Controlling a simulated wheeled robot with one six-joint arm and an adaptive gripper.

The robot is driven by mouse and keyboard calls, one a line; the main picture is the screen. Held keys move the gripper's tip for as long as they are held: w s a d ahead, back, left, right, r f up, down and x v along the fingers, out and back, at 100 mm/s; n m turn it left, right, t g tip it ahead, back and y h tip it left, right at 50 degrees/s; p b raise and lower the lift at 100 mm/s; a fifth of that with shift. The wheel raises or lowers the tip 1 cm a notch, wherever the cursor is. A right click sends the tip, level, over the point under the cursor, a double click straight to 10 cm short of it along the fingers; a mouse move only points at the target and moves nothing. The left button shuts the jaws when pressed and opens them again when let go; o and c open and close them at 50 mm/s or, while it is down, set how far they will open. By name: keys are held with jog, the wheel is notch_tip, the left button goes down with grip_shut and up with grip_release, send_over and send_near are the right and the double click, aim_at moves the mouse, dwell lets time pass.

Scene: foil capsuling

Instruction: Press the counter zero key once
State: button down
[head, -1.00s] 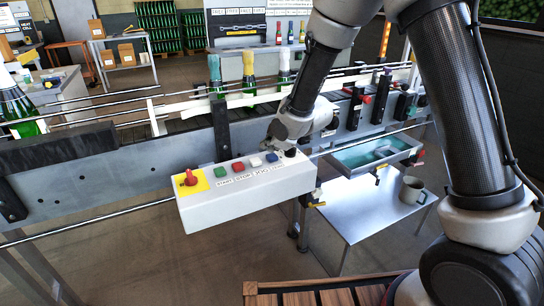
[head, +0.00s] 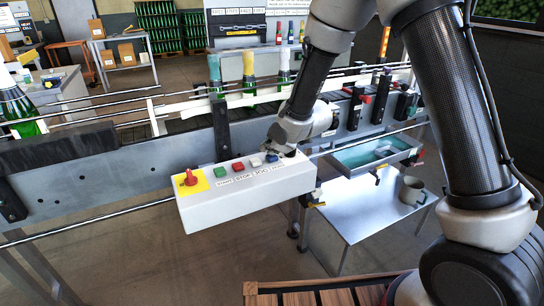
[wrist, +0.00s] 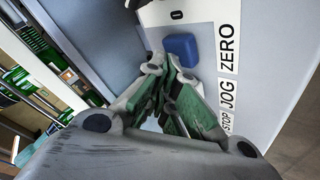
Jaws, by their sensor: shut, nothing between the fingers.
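The blue key (wrist: 181,47) sits beside the ZERO label (wrist: 228,47) on the white control box in the wrist view. In the head view the same blue key (head: 272,157) is near the right end of the control box (head: 245,198). My gripper (wrist: 174,68) is shut and empty, its fingertips right by the near edge of the blue key. I cannot tell whether they touch it. In the head view my gripper (head: 277,148) is just above the key, its tips hard to make out. The fingers hide part of the panel in the wrist view.
A white key (head: 256,161), a red key (head: 238,167), a green key (head: 221,172) and a red knob on yellow (head: 191,178) lie left along the box. Bottles (head: 249,75) stand on the conveyor behind. A mug (head: 412,189) stands on the side table.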

aim_at(270, 157)
jog(key=shift+f, duration=0.3)
dwell(0.5)
jog(key=shift+r, duration=1)
jog(key=shift+r, duration=0.1)
jog(key=shift+r, duration=2.4)
